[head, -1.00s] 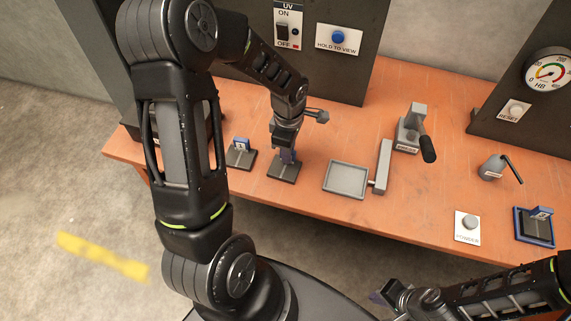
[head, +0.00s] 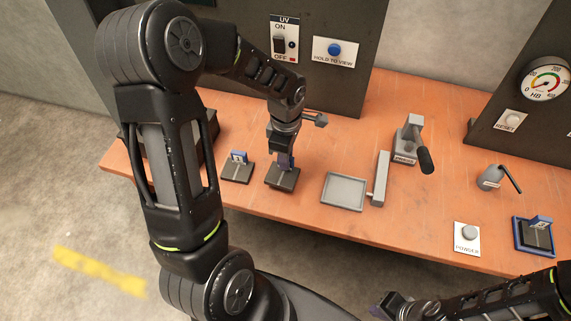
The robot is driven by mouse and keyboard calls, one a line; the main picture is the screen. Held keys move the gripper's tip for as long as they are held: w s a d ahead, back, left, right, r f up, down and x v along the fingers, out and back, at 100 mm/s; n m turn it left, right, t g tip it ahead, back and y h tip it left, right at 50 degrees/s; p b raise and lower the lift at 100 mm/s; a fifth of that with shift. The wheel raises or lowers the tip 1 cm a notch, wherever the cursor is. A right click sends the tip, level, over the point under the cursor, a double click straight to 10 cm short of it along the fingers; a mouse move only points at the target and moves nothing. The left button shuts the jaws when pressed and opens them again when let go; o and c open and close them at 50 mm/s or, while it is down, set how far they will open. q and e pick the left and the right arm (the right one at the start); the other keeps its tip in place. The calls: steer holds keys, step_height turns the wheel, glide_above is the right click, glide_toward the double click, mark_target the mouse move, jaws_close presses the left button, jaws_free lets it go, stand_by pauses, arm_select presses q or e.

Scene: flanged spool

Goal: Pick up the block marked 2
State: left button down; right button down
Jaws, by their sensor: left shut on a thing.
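My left gripper (head: 284,158) points down and is shut on a blue block (head: 287,161), which sits at or just above a dark square stand (head: 283,178) on the bench. The gripper hides most of this block, so I cannot read its mark. Another blue block (head: 238,157) with a white label stands on a dark stand (head: 238,172) to the left. A third blue block (head: 541,222) is on a blue-edged stand (head: 533,236) at the right. The labels are too small to read surely. My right gripper (head: 384,308) is low at the bottom edge, away from the bench; its jaws are unclear.
A grey tray (head: 344,192) with an upright grey bar (head: 380,178) is right of the held block. A UV switch panel (head: 285,38) is behind.

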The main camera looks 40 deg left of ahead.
arm_select(q)
step_height(320, 180, up, 7)
steer(key=shift+r, duration=0.1)
steer(key=shift+b, duration=0.35)
stand_by(0.4)
